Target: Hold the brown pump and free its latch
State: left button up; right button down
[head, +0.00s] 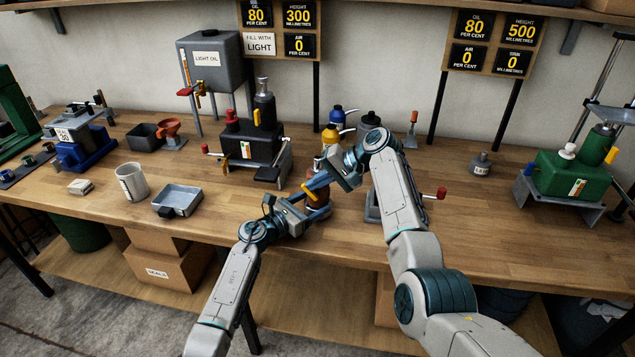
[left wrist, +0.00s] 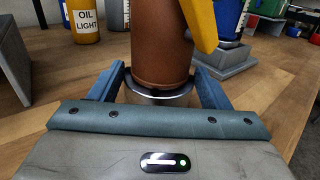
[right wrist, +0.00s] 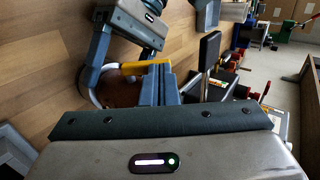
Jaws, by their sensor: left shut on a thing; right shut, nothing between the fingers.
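The brown pump (head: 318,200) stands near the front middle of the bench, partly hidden by my arms. In the left wrist view its brown cylinder (left wrist: 160,45) is upright, with a metal band low down. My left gripper (left wrist: 160,88) is shut on the pump's lower part, one finger on each side. The yellow latch (head: 311,192) slants along the pump's side; it also shows in the left wrist view (left wrist: 203,22). My right gripper (right wrist: 160,82) is shut and empty, its fingertips close beside the latch (right wrist: 132,68). I cannot tell whether they touch it.
A white cup (head: 131,182) and metal tray (head: 178,198) lie left. A green unit (head: 570,176) stands right. Bench space right of my right arm is mostly clear.

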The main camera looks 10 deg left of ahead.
pick_arm(q)
jog(key=shift+r, duration=0.2)
pick_arm(e)
jog(key=shift+a, duration=0.4)
jog(key=shift+s+a+f, duration=0.1)
jog(key=shift+a+f, duration=0.05)
jog(key=shift+a, duration=0.75)
jog(key=shift+d+f, duration=0.15)
jog(key=shift+d, duration=0.7)
jog(key=d+r, duration=0.4)
jog(key=r, duration=0.9)
jog(key=shift+w+d, duration=0.25)
jog(key=shift+d, duration=0.15)
